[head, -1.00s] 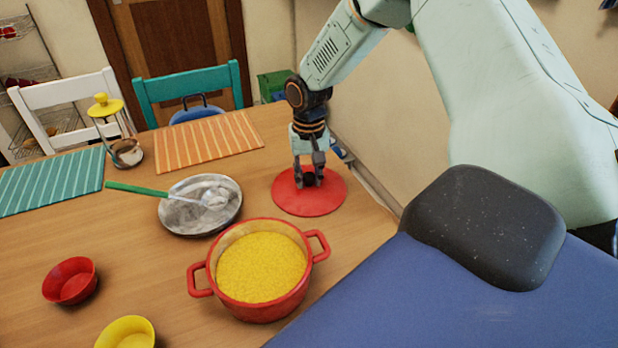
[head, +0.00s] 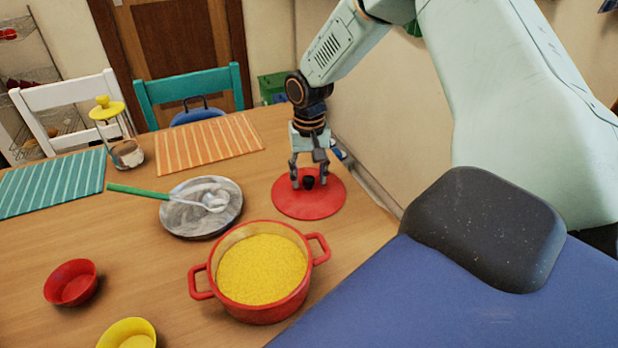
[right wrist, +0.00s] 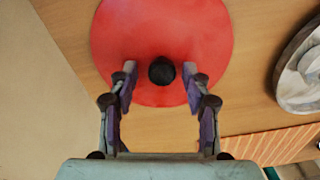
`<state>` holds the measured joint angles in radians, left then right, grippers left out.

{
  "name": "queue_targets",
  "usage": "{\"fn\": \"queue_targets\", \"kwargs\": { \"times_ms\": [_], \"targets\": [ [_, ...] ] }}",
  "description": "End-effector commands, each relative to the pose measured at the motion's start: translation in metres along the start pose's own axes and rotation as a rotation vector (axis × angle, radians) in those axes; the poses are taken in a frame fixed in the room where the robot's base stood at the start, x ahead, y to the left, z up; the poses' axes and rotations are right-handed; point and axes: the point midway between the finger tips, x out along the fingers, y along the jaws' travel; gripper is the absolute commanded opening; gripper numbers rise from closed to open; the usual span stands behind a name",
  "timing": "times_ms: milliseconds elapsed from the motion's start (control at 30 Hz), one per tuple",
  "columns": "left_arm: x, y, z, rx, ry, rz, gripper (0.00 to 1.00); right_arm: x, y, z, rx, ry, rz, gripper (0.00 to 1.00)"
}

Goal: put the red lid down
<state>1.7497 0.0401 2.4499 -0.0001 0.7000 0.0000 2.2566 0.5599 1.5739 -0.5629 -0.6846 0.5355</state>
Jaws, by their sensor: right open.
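The red lid (head: 310,203) lies flat on the wooden table, to the right of the metal plate and behind the red pot (head: 262,276). Its black knob (head: 308,182) points up. My right gripper (head: 309,184) is open just over the lid, with its fingers on either side of the knob and apart from it. In the right wrist view the lid (right wrist: 160,30) fills the upper middle, and the knob (right wrist: 162,70) sits between the spread fingertips (right wrist: 160,76). The pot is uncovered and full of yellow grain. My left gripper is not in view.
A metal plate (head: 180,222) with a green-handled spoon (head: 140,190) lies left of the lid. A red bowl (head: 72,284) and a yellow bowl (head: 127,335) stand at front left. An orange striped mat (head: 208,143) lies behind. The table's right edge is close to the lid.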

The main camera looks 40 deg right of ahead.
Motion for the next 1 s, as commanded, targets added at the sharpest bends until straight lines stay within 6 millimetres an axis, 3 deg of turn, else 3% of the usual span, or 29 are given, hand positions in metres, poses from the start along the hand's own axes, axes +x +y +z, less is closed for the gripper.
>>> {"fn": "queue_targets", "kwargs": {
  "times_ms": [33,200,500,1000],
  "targets": [
    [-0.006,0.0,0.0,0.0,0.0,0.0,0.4,-0.015,-0.001,-0.001,0.0,0.003,-0.002,0.49],
    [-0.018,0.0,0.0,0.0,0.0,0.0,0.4,-0.051,-0.001,-0.001,0.0,0.003,-0.004,0.49],
    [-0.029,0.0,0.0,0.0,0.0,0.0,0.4,-0.098,-0.001,-0.001,-0.001,0.001,-0.001,0.49],
    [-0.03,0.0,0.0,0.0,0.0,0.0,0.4,-0.107,0.0,0.0,0.0,-0.001,0.0,0.49]
  ]
}}
